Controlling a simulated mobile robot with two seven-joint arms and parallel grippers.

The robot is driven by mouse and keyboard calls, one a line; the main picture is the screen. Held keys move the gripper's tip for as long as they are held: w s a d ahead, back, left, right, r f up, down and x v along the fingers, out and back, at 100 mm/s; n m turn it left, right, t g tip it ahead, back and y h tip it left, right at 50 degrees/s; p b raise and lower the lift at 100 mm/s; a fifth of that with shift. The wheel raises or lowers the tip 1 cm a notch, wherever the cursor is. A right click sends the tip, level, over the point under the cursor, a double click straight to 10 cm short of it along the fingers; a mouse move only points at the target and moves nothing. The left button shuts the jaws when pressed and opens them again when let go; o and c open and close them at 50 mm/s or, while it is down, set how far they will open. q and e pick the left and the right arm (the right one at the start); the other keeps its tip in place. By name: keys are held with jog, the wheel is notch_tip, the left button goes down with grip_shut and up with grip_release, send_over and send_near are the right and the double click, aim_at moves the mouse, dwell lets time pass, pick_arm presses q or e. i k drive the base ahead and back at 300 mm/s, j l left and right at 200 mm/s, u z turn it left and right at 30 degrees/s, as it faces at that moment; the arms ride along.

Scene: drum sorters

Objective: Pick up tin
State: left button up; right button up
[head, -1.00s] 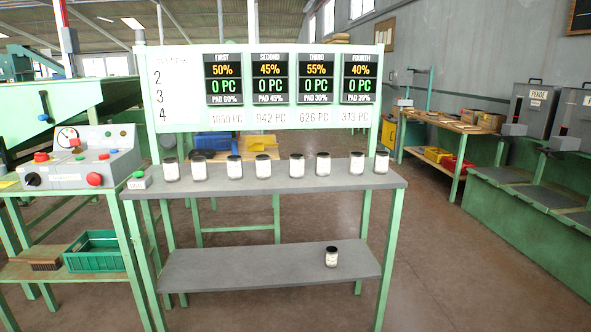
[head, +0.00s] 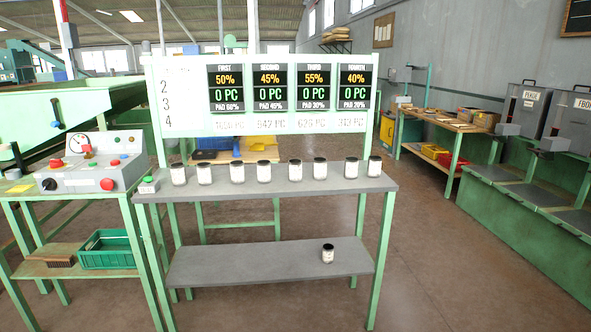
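Several small tins, white with dark lids, stand upright in a row along the grey top shelf (head: 262,192) of a green-framed stand. The leftmost tin (head: 178,174) is near the shelf's left end and the rightmost tin (head: 374,166) is near its right end. One more tin (head: 328,254) stands alone on the lower grey shelf (head: 225,265), toward its right side. Which tin the task means cannot be told from the picture. Neither of my grippers shows in the head view.
A display board (head: 265,95) rises behind the top shelf. A control panel (head: 92,172) and a green crate (head: 106,250) are at left. A wooden bench (head: 450,123) and green machines (head: 535,195) are at right. Open brown floor lies between the stand and the machines.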

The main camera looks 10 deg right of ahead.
aim_at(294, 165)
jog(key=i+j, duration=0.15)
jog(key=i, duration=0.85)
